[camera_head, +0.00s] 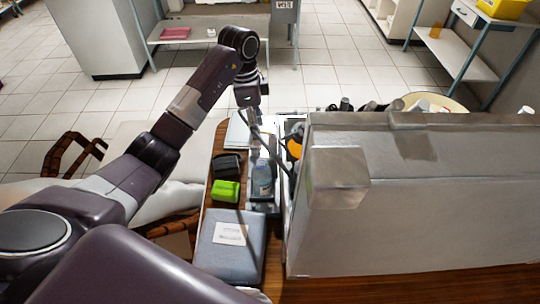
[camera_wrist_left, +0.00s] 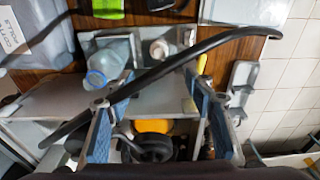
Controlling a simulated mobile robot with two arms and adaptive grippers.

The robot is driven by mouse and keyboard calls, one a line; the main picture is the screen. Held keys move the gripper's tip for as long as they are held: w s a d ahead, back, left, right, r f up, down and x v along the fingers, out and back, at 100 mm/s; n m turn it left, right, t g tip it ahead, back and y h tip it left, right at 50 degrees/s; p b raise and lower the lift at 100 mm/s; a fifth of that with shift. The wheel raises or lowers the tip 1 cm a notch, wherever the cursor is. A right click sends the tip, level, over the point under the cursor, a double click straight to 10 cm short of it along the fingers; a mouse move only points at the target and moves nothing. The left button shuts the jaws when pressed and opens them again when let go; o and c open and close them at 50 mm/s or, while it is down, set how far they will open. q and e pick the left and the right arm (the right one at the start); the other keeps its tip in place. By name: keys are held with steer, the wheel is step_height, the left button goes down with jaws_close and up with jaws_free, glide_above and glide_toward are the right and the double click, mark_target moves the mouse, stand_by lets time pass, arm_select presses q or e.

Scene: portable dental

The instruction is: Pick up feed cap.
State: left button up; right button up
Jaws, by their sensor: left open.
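My left gripper (camera_head: 262,130) points down over the narrow wooden table, at the left end of the big grey case. In the left wrist view its blue-padded fingers (camera_wrist_left: 163,84) stand wide apart with nothing gripped between them. A small white round cap-like piece (camera_wrist_left: 159,48) sits in a grey tray (camera_wrist_left: 178,97) just beyond the fingertips; I cannot tell for sure that it is the feed cap. A clear bottle with a blue cap (camera_wrist_left: 96,78) lies beside it, left of the gripper. An orange round part (camera_wrist_left: 152,126) shows lower between the fingers. My right gripper is not in view.
A black hose (camera_wrist_left: 190,53) crosses in front of the fingers. The grey case (camera_head: 420,200) fills the right side. A bright green box (camera_head: 225,191), a black box (camera_head: 227,166) and a blue-grey box (camera_head: 228,262) lie along the table's left.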

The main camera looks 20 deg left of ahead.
arm_select(q)
steer(key=f+b, duration=0.1)
steer(key=f, duration=0.1)
steer(key=f+b, duration=0.4)
steer(key=shift+w, duration=0.25)
steer(key=shift+f+b, duration=0.4)
steer(key=shift+b, duration=0.2)
steer(key=shift+f, duration=0.2)
step_height(320, 180, down, 2)
steer(key=shift+d+f, duration=0.15)
steer(key=f, duration=0.3)
steer(key=f+p, duration=0.1)
steer(key=shift+s+d+f, duration=0.2)
steer(key=shift+d+f, duration=0.05)
steer(key=shift+d, duration=0.15)
steer(key=shift+w+f, duration=0.1)
steer(key=shift+f, duration=0.2)
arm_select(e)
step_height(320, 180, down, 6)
arm_select(q)
steer(key=shift+c, duration=0.4)
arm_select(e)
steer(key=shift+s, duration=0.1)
